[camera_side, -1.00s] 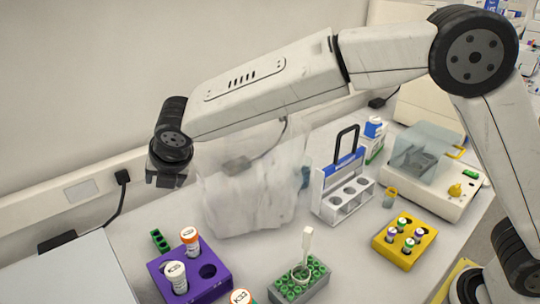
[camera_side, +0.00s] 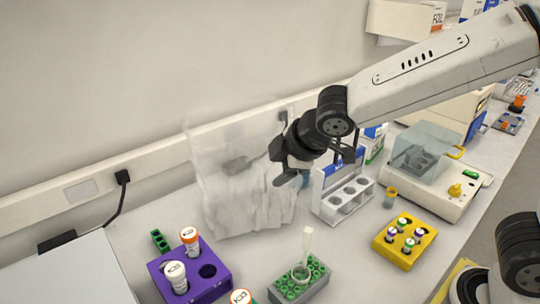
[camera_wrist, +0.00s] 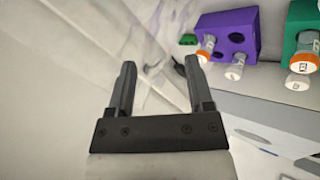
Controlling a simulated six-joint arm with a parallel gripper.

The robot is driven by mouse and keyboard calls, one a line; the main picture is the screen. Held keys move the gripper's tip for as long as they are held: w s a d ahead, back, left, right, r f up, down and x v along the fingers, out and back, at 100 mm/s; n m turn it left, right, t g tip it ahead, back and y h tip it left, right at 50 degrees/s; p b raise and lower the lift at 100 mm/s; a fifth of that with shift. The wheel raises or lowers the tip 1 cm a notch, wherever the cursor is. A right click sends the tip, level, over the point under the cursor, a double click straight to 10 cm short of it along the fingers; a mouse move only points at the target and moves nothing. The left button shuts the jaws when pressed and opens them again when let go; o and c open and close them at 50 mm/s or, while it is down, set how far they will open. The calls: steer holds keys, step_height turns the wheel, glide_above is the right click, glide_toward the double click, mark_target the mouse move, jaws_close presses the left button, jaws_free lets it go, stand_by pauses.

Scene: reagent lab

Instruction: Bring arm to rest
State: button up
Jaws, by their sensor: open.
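My gripper (camera_side: 283,165) is in the air in the side view, in front of the crumpled clear bag and left of the white tube rack. In the wrist view my gripper (camera_wrist: 124,88) shows two dark fingers spread apart with nothing between them. My arm reaches in from the upper right of the side view.
The clear bag (camera_side: 240,195) stands behind the bench middle. A purple rack (camera_side: 208,289), a grey rack (camera_side: 318,285) with green tubes and a yellow rack (camera_side: 383,252) stand nearer.

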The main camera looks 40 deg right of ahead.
steer(key=s+d+f+m+g, duration=0.4)
steer(key=s+d+f+m, duration=0.7)
steer(key=d+f+m, duration=0.1)
steer(key=shift+d+f+m+g+h, duration=0.3)
steer(key=shift+d+f+m+h, duration=0.1)
steer(key=shift+d, duration=0.1)
